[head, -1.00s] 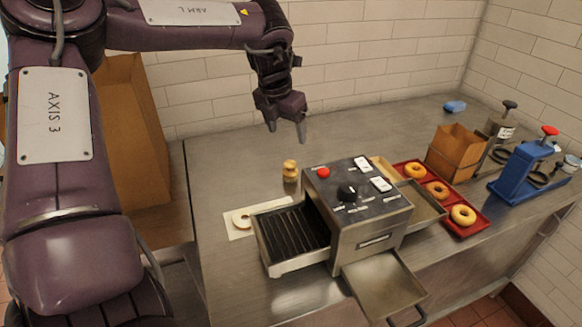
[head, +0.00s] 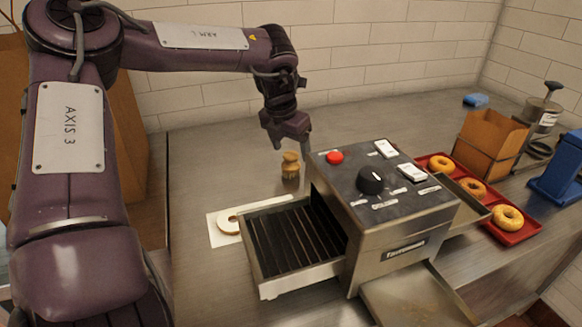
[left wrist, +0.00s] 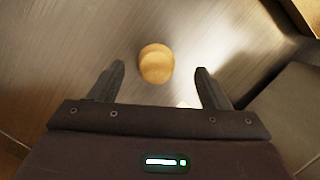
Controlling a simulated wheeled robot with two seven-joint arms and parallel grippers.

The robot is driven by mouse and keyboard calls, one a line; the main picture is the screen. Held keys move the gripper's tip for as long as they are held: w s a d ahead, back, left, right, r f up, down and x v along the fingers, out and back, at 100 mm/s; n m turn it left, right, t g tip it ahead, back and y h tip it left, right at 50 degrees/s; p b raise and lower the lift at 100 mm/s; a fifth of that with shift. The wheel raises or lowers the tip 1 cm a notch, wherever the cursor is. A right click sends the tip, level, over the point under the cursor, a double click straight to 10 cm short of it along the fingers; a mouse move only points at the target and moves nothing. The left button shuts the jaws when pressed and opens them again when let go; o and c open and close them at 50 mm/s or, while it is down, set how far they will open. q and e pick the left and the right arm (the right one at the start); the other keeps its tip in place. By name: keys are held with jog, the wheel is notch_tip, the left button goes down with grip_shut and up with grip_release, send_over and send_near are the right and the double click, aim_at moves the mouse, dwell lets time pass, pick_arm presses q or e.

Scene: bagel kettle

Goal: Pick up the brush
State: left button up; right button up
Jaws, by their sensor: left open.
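The brush (head: 290,172) stands upright on the steel counter, left of the toaster machine. It has a round wooden knob on top and a darker lower part. In the left wrist view the brush (left wrist: 156,62) shows from above as a round tan knob, ahead of and between the two fingers. My left gripper (head: 290,148) is open and empty, just above and behind the brush in the head view. Its spread fingers also show in the left wrist view (left wrist: 160,72). My right gripper is in neither view.
The toaster (head: 385,205) with its grated tray (head: 297,240) stands close right of the brush. A red tray (head: 520,234) of bagels is further right.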

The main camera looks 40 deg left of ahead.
aim_at(290, 154)
pick_arm(q)
jog(key=x, duration=0.5)
jog(key=shift+s+a+p, duration=0.15)
jog(key=shift+a+p, duration=0.1)
jog(key=shift+p, duration=0.1)
jog(key=shift+f, duration=0.2)
jog(key=shift+c, duration=0.2)
jog(key=c, duration=1)
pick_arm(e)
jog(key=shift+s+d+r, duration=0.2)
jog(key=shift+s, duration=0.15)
